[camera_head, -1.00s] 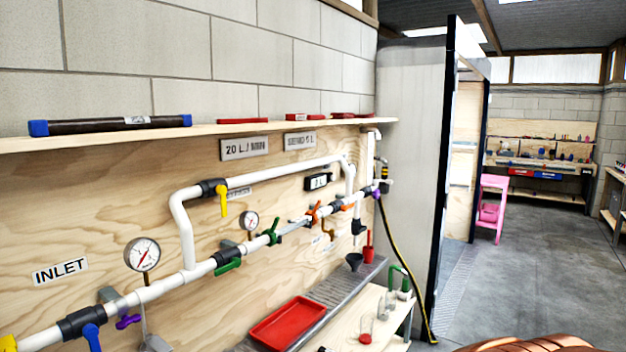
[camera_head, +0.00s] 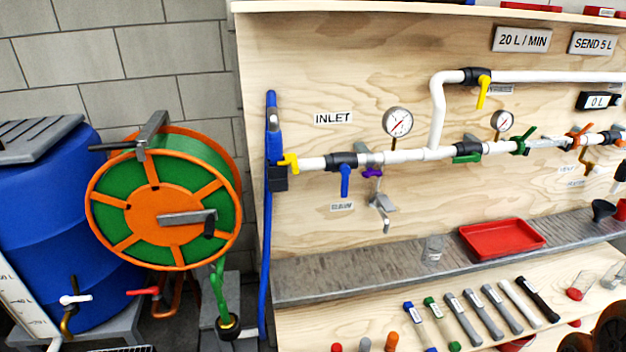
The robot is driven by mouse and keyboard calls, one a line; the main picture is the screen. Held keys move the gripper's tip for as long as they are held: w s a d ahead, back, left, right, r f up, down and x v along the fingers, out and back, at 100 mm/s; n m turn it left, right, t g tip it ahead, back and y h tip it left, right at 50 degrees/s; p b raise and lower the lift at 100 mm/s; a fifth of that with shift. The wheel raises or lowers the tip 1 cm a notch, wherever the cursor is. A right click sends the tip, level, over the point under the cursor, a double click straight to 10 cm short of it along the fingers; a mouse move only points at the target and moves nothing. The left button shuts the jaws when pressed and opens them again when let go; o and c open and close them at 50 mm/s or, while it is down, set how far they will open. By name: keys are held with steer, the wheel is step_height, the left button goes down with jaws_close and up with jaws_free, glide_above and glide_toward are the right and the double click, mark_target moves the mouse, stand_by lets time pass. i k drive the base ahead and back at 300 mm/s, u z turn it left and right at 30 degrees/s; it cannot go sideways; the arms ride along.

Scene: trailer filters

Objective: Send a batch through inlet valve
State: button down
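White pipework (camera_head: 403,156) runs along a plywood board, with an INLET sign (camera_head: 333,118) above its left end. At that end is a yellow handle (camera_head: 290,163) beside a blue vertical hose (camera_head: 270,220). A blue-handled valve (camera_head: 345,178) hangs its handle down just to the right. A green handle (camera_head: 466,157) lies along the pipe, and a yellow bypass handle (camera_head: 483,92) points down. A display (camera_head: 598,101) reads 0 L. Signs read 20 L / MIN (camera_head: 522,39) and SEND 5 L (camera_head: 592,43). My gripper is not in view.
A blue barrel (camera_head: 50,220) and an orange-green hose reel (camera_head: 160,205) stand at left. A grey ledge (camera_head: 350,265) carries a red tray (camera_head: 503,238) and a clear cup (camera_head: 433,248). Several filter tubes (camera_head: 480,314) lie on the bench below.

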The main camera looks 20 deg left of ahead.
mark_target(346, 170)
steer(key=u, duration=0.95)
